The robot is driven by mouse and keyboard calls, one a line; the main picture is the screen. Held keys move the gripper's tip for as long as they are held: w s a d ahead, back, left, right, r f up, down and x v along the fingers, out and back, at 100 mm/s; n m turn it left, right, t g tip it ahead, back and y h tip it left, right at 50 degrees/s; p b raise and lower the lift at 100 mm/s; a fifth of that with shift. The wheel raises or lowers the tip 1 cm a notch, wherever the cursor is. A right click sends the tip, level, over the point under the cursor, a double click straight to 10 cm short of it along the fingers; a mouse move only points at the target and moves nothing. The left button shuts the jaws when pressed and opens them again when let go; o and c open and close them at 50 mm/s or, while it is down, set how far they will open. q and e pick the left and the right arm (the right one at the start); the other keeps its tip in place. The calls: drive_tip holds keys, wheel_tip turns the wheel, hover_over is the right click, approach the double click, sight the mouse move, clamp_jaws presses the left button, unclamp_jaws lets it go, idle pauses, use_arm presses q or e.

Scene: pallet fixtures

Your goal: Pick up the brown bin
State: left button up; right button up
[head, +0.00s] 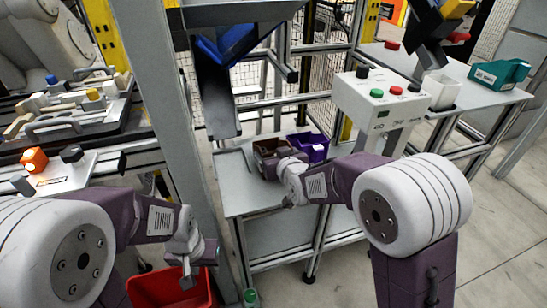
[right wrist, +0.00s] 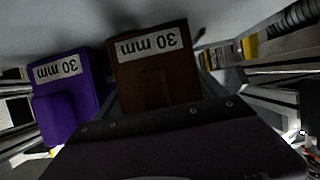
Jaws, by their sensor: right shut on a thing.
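The brown bin (head: 266,145) is on the small grey table in the head view, partly hidden by my right gripper. In the right wrist view the brown bin (right wrist: 152,82) fills the upper middle, its "30 mm" label upside down. My right gripper (head: 280,163) is shut on the brown bin at its near side. Whether the bin touches the table is hard to tell. My left gripper (head: 190,272) hangs low at the left, away from the brown bin; its jaw gap is not clear.
A purple bin (head: 311,145) stands close to the right of the brown bin. The grey table (head: 245,201) has free room at its left and front. A white button box (head: 380,97) stands to the right. A red bin (head: 150,287) is below my left gripper. A grey post (head: 165,100) rises between.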

wheel_tip(320, 180, up, 15)
drive_tip(key=p, duration=0.9)
drive_tip(key=shift+r+p, duration=0.1)
drive_tip(key=shift+p, duration=0.2)
